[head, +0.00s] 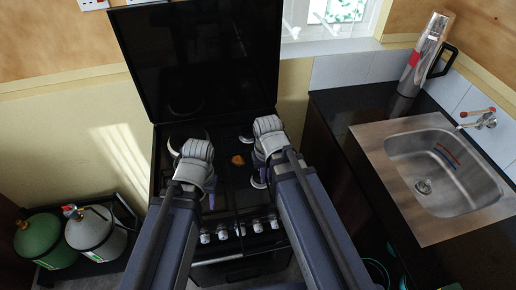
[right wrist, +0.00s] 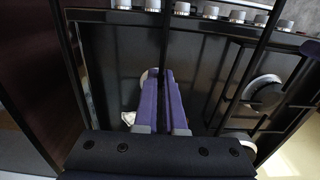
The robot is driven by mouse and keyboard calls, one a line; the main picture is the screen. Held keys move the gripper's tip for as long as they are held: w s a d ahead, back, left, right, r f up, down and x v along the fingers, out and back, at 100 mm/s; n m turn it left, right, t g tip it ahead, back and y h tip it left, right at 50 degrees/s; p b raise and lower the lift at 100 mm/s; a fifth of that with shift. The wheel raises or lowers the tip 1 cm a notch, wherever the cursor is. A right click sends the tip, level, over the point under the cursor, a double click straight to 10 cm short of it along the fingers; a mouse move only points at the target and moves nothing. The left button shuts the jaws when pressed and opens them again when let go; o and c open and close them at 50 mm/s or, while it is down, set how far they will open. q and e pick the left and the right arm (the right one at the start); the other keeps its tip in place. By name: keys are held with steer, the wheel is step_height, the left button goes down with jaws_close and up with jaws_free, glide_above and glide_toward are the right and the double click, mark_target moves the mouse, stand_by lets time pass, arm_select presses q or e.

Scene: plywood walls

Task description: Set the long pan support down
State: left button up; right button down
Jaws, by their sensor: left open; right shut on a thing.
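The long pan support (right wrist: 165,38) is a frame of thin black bars, seen in the right wrist view over the dark hob. My right gripper (right wrist: 160,75) is shut on one of its bars. In the head view my right gripper (head: 261,178) is over the right side of the hob (head: 233,195). The support's outline is hard to tell there against the black surface. Whether it touches the hob cannot be told. My left gripper (head: 208,196) is open over the left side of the hob, its fingers partly hidden by its wrist.
The cooker's raised black lid (head: 200,55) stands behind the hob, and knobs (head: 238,230) line its front. An orange-brown patch (head: 238,160) lies between the grippers. A sink (head: 445,172) and a steel flask (head: 425,55) are right; gas bottles (head: 95,232) are left.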

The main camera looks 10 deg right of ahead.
stand_by(0.4)
steer(key=w+d+r+m+p, duration=0.2)
steer(key=w+d+m, duration=0.1)
steer(key=w+d, duration=0.45)
steer(key=w+d+r+m+p, duration=0.3)
steer(key=w+d+m, duration=0.1)
steer(key=w+d, duration=0.35)
arm_select(q)
step_height(320, 180, up, 8)
steer(key=r+p, duration=0.1)
steer(key=p, duration=0.3)
arm_select(e)
steer(key=w+d+r+m, duration=0.25)
steer(key=w+d, duration=0.25)
steer(key=d, duration=0.6)
steer(key=w+d+r+m, duration=0.1)
steer(key=w+d+m, duration=0.35)
steer(key=d, duration=0.55)
arm_select(q)
step_height(320, 180, down, 10)
steer(key=b, duration=1)
steer(key=shift+f, duration=0.25)
arm_select(e)
steer(key=f, duration=1)
steer(key=shift+w+d, duration=0.1)
steer(key=shift+w, duration=0.3)
